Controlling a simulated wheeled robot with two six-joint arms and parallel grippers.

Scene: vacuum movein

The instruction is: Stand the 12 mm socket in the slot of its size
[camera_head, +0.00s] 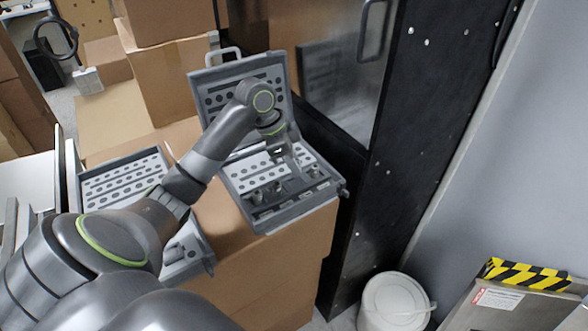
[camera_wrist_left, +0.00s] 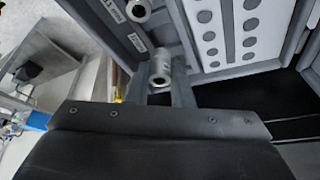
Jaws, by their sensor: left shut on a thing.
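My left gripper (camera_head: 290,161) is over the open grey socket case (camera_head: 341,187) on the cardboard box. In the left wrist view its fingers (camera_wrist_left: 158,88) are shut on a small silver socket (camera_wrist_left: 160,66), whose open end faces the camera. I cannot read a size on it. A second silver socket (camera_wrist_left: 138,10) is close beyond it at a slot strip with small white labels (camera_wrist_left: 138,42). Several sockets (camera_head: 283,188) stand in the front part of the case. Whether the held socket touches the case is unclear. My right gripper is not in view.
The case's raised lid (camera_head: 198,83) is behind my wrist. A second grey case (camera_head: 165,155) is at the left, partly hidden by my left arm. A dark cabinet (camera_head: 400,140) stands close on the right. A white bucket (camera_head: 393,300) is on the floor.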

